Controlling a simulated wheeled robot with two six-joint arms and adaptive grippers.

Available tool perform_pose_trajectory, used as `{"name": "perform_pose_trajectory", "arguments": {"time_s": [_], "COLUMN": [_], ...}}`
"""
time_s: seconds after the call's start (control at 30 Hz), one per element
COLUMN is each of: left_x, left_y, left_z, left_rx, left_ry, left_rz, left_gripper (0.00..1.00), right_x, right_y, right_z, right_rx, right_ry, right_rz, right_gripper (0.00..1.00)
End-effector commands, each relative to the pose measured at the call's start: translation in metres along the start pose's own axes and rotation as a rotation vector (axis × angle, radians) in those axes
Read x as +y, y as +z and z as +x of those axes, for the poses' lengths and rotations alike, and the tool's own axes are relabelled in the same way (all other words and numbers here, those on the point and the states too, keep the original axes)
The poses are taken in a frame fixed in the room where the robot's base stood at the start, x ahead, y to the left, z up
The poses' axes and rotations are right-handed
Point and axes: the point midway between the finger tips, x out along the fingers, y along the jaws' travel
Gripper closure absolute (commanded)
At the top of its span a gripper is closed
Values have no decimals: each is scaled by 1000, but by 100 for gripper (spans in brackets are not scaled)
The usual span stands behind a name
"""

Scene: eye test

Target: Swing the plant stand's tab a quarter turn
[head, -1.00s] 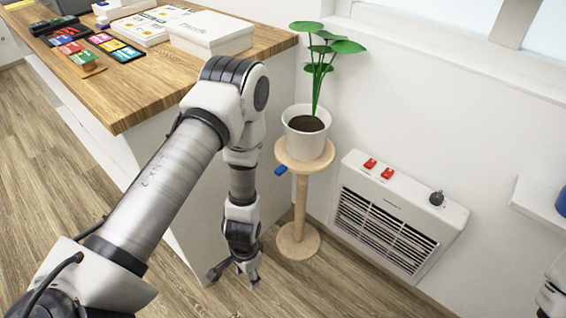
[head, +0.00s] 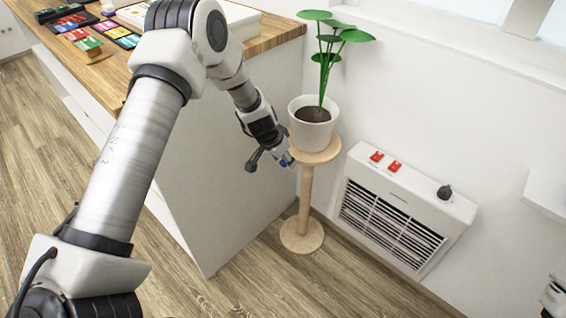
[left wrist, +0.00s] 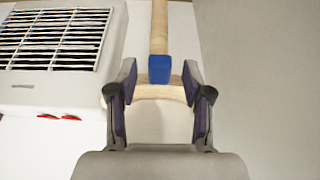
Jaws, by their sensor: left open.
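The plant stand (head: 303,205) is a pale wooden post with a round top and round foot, upright beside the counter. A white pot (head: 312,132) with a green plant stands on its top. In the left wrist view the tab (left wrist: 160,69) lies between the tips of the open fingers (left wrist: 160,70), with a gap on each side.
The wooden counter (head: 274,42) with its white side panel stands close left of the stand. A white wall heater (head: 392,222) with red switches and a dark knob is to the right. The floor in front of the stand is clear.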

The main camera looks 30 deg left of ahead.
Motion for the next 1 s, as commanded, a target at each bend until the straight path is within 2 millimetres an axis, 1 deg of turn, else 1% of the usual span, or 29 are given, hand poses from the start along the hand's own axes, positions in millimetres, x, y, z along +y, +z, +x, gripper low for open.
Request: {"name": "perform_pose_trajectory", "arguments": {"time_s": [0.13, 0.17, 0.2, 0.3, 0.67, 0.87, 1.0], "left_x": [0, 0, 0, 0, -1, -6, -12], "left_y": [0, 0, 0, 0, 1, 1, 1], "left_z": [-1, -1, -1, -1, 0, 2, 3], "left_rx": [0, 0, -1, -1, -1, -1, -1], "left_ry": [0, 0, 0, 0, 4, 17, 35], "left_rz": [0, 0, 0, 0, 7, 39, 80], "left_gripper": [50, 54, 68, 100, 100, 100, 100], "right_x": [0, 0, 0, 0, 0, 0, 0], "right_y": [0, 0, 0, 0, 0, 0, 0], "right_z": [-1, -1, -1, -1, 1, 8, 17], "right_rx": [1, 1, 1, 0, 0, 0, 0], "right_ry": [0, 0, 0, 0, 0, 0, 0], "right_rz": [0, 0, 0, 0, 0, 0, 0], "right_gripper": [63, 63, 63, 63, 63, 63, 63]}}
